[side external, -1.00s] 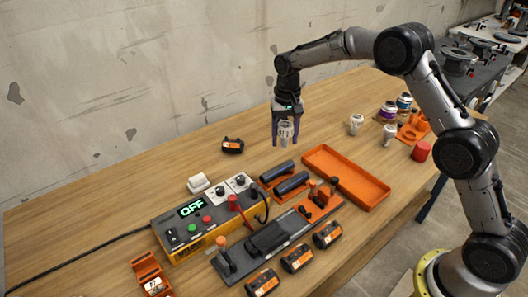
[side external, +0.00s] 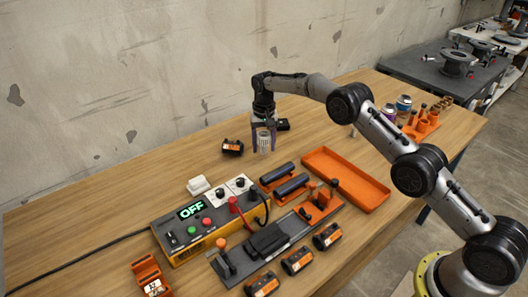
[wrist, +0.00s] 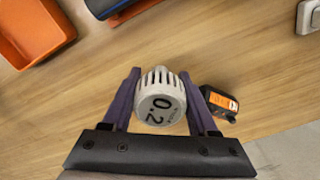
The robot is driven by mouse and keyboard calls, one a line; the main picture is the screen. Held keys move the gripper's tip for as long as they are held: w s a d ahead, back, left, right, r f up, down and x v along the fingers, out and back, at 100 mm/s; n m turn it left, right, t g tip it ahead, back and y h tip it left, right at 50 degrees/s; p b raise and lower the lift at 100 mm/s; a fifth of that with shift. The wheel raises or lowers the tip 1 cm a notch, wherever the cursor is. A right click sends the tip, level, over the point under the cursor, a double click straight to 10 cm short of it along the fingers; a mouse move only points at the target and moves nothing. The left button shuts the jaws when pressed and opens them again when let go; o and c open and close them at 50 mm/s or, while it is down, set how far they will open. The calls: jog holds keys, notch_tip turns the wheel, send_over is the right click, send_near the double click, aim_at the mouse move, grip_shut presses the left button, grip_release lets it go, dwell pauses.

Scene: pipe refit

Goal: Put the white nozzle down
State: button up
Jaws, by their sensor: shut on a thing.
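The white nozzle (side external: 264,144) is a short ribbed cylinder, held upright between the purple fingers of my gripper (side external: 264,150). In the wrist view the nozzle (wrist: 160,103) shows its slotted top, marked "0.2", with a finger of my gripper (wrist: 163,95) against each side. The gripper is shut on it. It is over the bare wood at the back of the table (side external: 120,190), close to the surface. I cannot tell whether the nozzle's base touches the wood.
A black-and-orange block (side external: 232,147) lies just left of the gripper; the wrist view shows this block (wrist: 220,103) beside the right finger. The orange tray (side external: 345,178), dark cylinders (side external: 290,185) and control box (side external: 205,220) stand in front.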

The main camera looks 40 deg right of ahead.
aim_at(264, 152)
jog(key=shift+f, duration=1.45)
jog(key=shift+f, duration=0.2)
jog(key=o, duration=1.3)
jog(key=shift+r, duration=0.15)
